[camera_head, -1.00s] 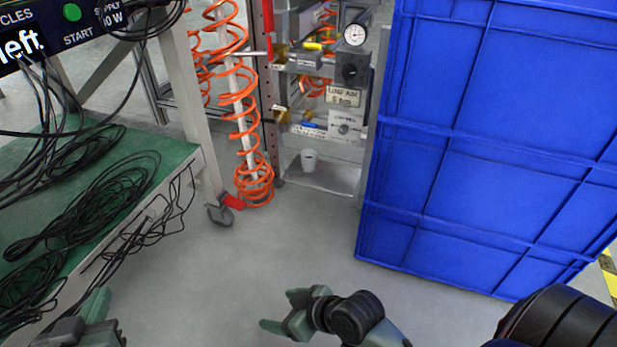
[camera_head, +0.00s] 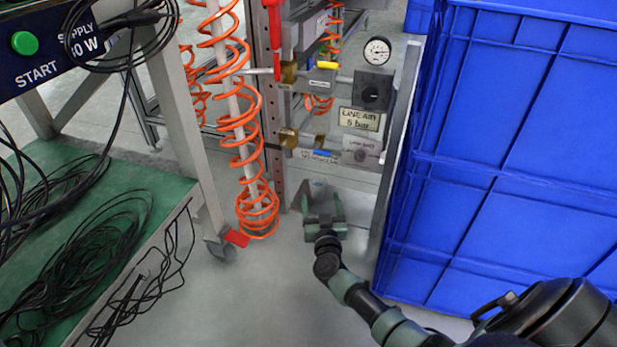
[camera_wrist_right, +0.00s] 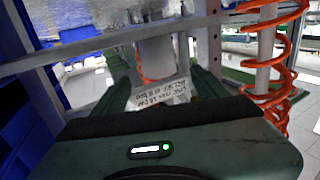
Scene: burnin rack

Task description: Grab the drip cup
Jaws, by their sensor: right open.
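The drip cup, a pale grey-white cylinder (camera_wrist_right: 158,58), shows in the right wrist view between and beyond my two fingers. A label with upside-down writing (camera_wrist_right: 165,93) lies close by it. My right gripper (camera_head: 322,202) is open at the low shelf of the rack in the head view. It also shows in the wrist view (camera_wrist_right: 160,82), with a finger to each side of the cup. Whether the fingers touch the cup I cannot tell. In the head view the gripper hides the cup. My left gripper is out of view.
A large blue crate stack (camera_head: 500,170) stands close on the right of my right arm. An orange coiled hose (camera_head: 245,150) hangs left of the gripper. A gauge (camera_head: 377,51) and valves sit above. A green bench (camera_head: 90,235) with black cables is at left.

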